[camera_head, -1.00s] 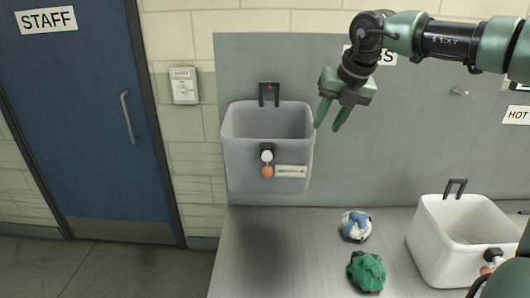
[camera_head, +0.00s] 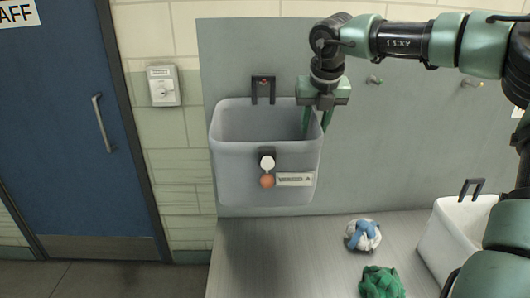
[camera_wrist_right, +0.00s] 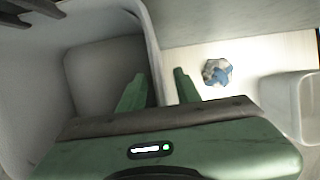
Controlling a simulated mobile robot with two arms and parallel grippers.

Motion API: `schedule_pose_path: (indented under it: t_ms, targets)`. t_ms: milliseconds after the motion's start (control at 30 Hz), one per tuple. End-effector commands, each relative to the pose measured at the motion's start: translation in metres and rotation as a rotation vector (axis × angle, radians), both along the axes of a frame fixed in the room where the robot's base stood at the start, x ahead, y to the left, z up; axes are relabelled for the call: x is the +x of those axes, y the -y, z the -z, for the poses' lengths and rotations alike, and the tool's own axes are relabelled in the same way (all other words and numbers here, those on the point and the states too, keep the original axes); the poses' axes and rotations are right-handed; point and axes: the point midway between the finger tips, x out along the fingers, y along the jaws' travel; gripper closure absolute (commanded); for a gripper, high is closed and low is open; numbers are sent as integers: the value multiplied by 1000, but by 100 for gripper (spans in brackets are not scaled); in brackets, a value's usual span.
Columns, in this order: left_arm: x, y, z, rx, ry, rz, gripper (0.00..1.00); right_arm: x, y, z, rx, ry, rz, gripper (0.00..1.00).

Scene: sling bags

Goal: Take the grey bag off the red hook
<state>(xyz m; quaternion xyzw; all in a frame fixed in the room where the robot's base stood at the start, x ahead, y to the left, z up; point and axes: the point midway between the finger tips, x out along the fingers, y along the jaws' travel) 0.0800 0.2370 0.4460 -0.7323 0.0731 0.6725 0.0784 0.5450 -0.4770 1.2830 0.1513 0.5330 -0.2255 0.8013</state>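The grey bag (camera_head: 265,160), an open bin-like tub, hangs upright against the grey wall panel. Its black hanger loop (camera_head: 264,88) is at the back rim, with a small red spot of the hook (camera_head: 263,82) showing in it. My right gripper (camera_head: 316,128) is open at the bag's right rim, one finger inside and one outside. The right wrist view shows the bag's interior (camera_wrist_right: 95,65) and the rim between the fingers of the gripper (camera_wrist_right: 160,82). Whether they touch the rim I cannot tell. My left gripper is not in view.
A white bag (camera_head: 450,238) stands on the metal counter (camera_head: 290,260) at the right. A blue-and-white cloth (camera_head: 363,235) and a green cloth (camera_head: 381,282) lie on the counter. Two other pegs, one greenish (camera_head: 374,80), one yellowish (camera_head: 470,83), stick out of the panel.

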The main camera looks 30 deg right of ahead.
Motion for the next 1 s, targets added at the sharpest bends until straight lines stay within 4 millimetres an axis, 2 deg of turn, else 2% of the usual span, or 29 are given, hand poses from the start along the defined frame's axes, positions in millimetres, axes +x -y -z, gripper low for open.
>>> schedule_pose_path:
  t_ms: [33,67,200,467,500,600,633,1000]
  targets:
    - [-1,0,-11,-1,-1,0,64,2,3,4,2,-7,0,67]
    - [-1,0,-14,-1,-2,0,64,4,4,8,3,-6,0,67]
    - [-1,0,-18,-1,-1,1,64,10,8,26,1,-4,0,67]
    - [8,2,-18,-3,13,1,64,12,8,32,0,0,-1,67]
    - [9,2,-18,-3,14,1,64,12,8,32,0,0,-1,70]
    - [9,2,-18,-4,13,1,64,12,8,32,0,0,-1,98]
    - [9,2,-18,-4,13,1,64,12,8,32,0,0,0,100]
    - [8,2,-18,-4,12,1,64,12,9,32,0,0,0,100]
